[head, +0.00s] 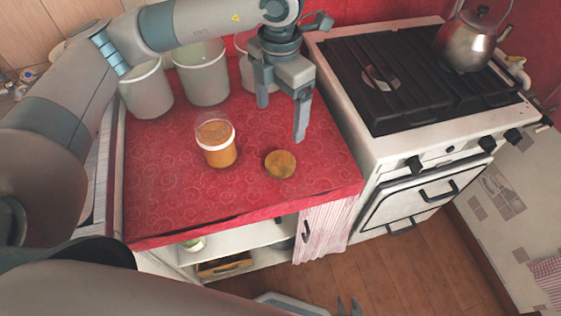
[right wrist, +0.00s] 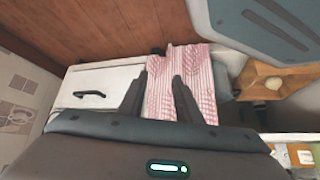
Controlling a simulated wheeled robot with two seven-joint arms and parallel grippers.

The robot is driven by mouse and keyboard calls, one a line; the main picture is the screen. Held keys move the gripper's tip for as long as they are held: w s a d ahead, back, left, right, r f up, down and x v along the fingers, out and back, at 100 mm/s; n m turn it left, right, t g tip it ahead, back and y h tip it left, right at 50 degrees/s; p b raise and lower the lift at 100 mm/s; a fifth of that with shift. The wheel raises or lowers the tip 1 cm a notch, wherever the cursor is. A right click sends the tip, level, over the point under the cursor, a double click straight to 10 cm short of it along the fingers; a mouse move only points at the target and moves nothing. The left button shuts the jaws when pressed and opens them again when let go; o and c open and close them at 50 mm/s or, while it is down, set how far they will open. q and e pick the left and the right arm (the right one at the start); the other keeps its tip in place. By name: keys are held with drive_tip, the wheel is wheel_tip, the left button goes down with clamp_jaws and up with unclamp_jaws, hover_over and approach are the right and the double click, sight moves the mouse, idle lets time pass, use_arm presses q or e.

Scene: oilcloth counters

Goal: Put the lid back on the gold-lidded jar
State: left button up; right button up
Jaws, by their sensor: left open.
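The jar (head: 220,157) stands upright and open on the red counter (head: 165,195), with amber contents and a pale band near its clear rim. The round gold lid (head: 280,164) lies flat on the counter to the right of the jar, apart from it. My left gripper (head: 281,122) is open and empty, above the counter, behind and slightly above the lid in the picture.
Pale canisters (head: 147,92) stand at the back left of the counter. A stove (head: 400,150) with a steel kettle (head: 467,45) adjoins on the right. A striped curtain (head: 322,233) hangs below the counter; it also shows in the right wrist view (right wrist: 192,65). The counter's front right is clear.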

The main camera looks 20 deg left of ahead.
use_arm(q)
drive_tip(key=f, duration=0.1)
drive_tip(key=p, duration=0.3)
hover_over(280, 162)
drive_tip(key=f, duration=1.1)
drive_tip(key=shift+s+d+f, duration=0.1)
drive_tip(key=shift+s, duration=0.15)
use_arm(e)
drive_tip(key=s+d+f+g, duration=0.3)
drive_tip(key=s, duration=0.6)
drive_tip(key=shift+d+f+h, duration=0.35)
drive_tip(key=shift+d+h, duration=0.05)
use_arm(q)
drive_tip(key=shift+f, duration=0.1)
use_arm(e)
drive_tip(key=shift+r, duration=0.1)
use_arm(q)
drive_tip(key=f, duration=0.1)
drive_tip(key=f+p, duration=0.2)
drive_tip(key=f, duration=0.1)
drive_tip(key=shift+w, duration=0.25)
drive_tip(key=shift+f, duration=0.5)
use_arm(e)
drive_tip(key=s+d+f+g, duration=0.1)
drive_tip(key=s+d+g, duration=0.1)
drive_tip(key=s, duration=0.5)
drive_tip(key=shift+s+d+f+h, duration=0.2)
drive_tip(key=shift+s+d+h, duration=0.15)
drive_tip(key=shift+d, duration=0.25)
